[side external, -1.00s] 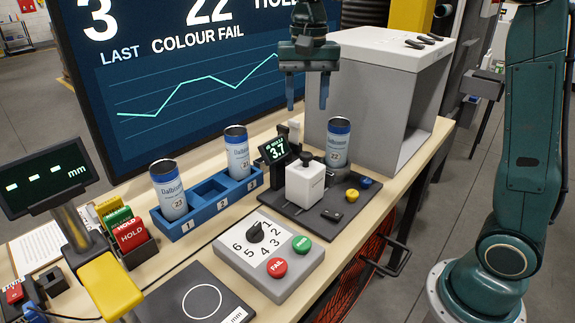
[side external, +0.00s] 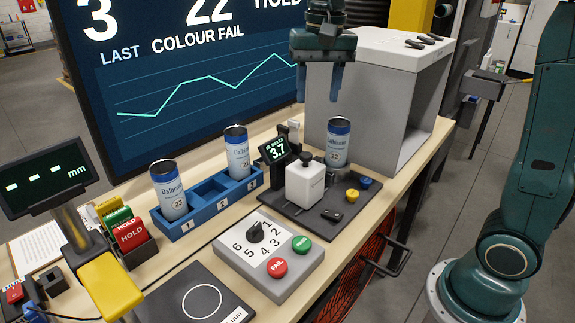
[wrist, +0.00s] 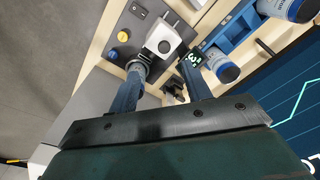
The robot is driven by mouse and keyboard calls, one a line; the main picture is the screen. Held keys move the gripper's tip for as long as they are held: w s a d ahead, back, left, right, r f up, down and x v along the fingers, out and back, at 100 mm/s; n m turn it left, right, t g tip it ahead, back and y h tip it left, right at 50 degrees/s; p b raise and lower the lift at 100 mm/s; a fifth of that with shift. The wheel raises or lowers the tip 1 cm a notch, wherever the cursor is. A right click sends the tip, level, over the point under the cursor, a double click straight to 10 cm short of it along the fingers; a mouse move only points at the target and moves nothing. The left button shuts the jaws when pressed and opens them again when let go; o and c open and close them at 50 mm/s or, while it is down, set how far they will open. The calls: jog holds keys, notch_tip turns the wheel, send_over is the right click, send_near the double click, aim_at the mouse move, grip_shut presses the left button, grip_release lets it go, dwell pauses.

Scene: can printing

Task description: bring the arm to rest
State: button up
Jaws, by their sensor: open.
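My gripper (side external: 318,84) hangs in the air above the back of the bench, in front of the grey box and the screen. Its two blue fingers point down, apart, with nothing between them. In the wrist view my gripper (wrist: 163,95) also shows spread fingers over the measuring station. A blue-and-white can (side external: 338,143) stands upright on the dark station base (side external: 318,214), below and apart from the fingers.
A blue rack (side external: 206,206) holds two cans, in slots 1 and 3; slot 2 is empty. The grey box (side external: 385,95) stands close behind my gripper. A large screen (side external: 180,130) backs the bench. A button box (side external: 268,255) sits in front.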

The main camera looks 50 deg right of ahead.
jog(key=s+f+n+t, duration=0.2)
jog(key=s+f+n, duration=0.1)
jog(key=s, duration=0.7)
jog(key=s+a+f+n+t, duration=0.1)
jog(key=s+f+n+t, duration=0.2)
jog(key=s, duration=0.7)
jog(key=shift+s+n, duration=0.15)
jog(key=shift+n, duration=0.85)
